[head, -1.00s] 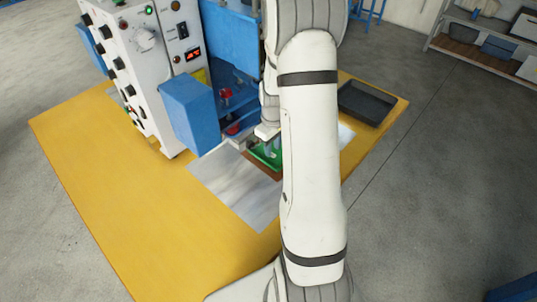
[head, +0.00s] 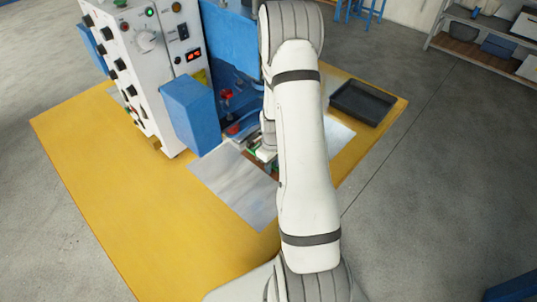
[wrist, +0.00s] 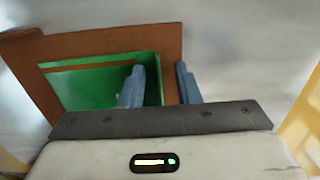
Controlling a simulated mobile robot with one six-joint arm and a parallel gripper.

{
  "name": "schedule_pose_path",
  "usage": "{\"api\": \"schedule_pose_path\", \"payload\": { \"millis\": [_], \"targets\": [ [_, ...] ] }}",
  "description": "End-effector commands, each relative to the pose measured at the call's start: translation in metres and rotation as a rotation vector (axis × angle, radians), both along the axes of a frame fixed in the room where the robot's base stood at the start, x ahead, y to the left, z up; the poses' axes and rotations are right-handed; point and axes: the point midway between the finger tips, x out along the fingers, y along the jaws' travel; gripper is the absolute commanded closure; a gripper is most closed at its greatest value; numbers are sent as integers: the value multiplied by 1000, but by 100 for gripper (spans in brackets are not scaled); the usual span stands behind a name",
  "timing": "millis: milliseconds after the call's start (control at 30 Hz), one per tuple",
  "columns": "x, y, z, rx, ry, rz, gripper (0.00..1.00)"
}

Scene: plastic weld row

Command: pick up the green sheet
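The green sheet (wrist: 85,82) lies within a brown board (wrist: 165,42) in the wrist view. In the head view only a sliver of green (head: 250,152) shows; my arm and gripper hide most of it. My gripper (wrist: 160,67) is open, its two blue-grey fingers apart. The left finger overlaps the green sheet's right part, and the right finger is by the board's right edge. Green and brown show between them. I cannot tell whether the fingers touch the sheet.
A silver plate (head: 237,187) lies on the yellow table (head: 130,215). The white machine cabinet (head: 148,75) and a blue box-shaped part (head: 190,110) stand close on the left. A black tray (head: 362,103) sits at the back right. The table's front left is clear.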

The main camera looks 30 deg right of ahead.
Motion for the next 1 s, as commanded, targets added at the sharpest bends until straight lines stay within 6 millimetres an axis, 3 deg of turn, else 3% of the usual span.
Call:
{"api": "schedule_pose_path", "payload": {
  "millis": [67, 433, 1000],
  "targets": [
    [0, 0, 0, 0, 0, 0, 70],
    [0, 0, 0, 0, 0, -1, 100],
    [0, 0, 6, 0, 0, -1, 100]
  ]
}}
